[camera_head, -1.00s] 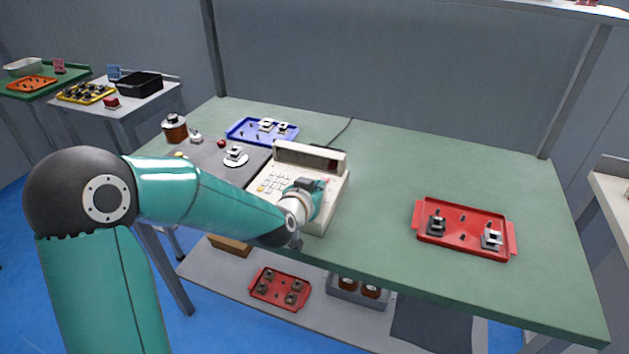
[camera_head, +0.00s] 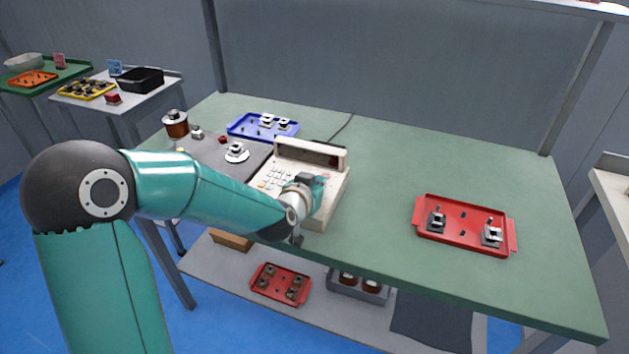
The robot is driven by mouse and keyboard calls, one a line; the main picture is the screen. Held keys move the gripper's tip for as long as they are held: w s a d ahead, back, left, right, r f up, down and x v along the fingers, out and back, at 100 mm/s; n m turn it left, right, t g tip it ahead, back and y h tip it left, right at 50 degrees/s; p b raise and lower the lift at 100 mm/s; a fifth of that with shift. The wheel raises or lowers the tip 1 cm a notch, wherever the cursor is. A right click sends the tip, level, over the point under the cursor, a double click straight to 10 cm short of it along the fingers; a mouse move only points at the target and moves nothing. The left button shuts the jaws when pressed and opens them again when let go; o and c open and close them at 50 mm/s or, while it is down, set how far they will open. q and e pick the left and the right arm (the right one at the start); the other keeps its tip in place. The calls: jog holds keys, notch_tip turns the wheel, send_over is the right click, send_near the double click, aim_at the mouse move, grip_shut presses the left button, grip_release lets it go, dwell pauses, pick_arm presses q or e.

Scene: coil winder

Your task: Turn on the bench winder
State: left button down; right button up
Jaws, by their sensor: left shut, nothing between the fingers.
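The bench winder's beige control unit (camera_head: 333,211) stands on the green bench, with a keypad (camera_head: 273,181) on its sloped face and a dark display (camera_head: 308,153) at its back. The grey winder plate (camera_head: 205,158) with a round spindle disc (camera_head: 237,153) lies to its left. My left gripper (camera_head: 319,181) is over the right part of the control unit's face, shut and empty. It hides the keys beneath it; I cannot tell whether its fingertips touch the panel. The display looks dark. My right gripper is out of view.
A blue tray (camera_head: 248,132) with parts stands behind the winder plate. A red tray (camera_head: 462,243) with cores stands at the bench's right. A wire spool (camera_head: 175,125) stands at the left end. The bench middle is clear.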

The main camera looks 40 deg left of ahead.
pick_arm(q)
jog(key=shift+w+r, duration=0.1)
jog(key=shift+r, duration=0.1)
jog(key=shift+r, duration=0.1)
jog(key=shift+r, duration=0.2)
jog(key=r+p, duration=0.3)
jog(key=shift+w+a+r, duration=0.1)
jog(key=shift+w+r, duration=0.05)
jog(key=shift+w, duration=0.1)
jog(key=v, duration=1)
jog(key=shift+p, duration=0.3)
jog(key=shift+s+f, duration=0.1)
jog(key=shift+f, duration=0.15)
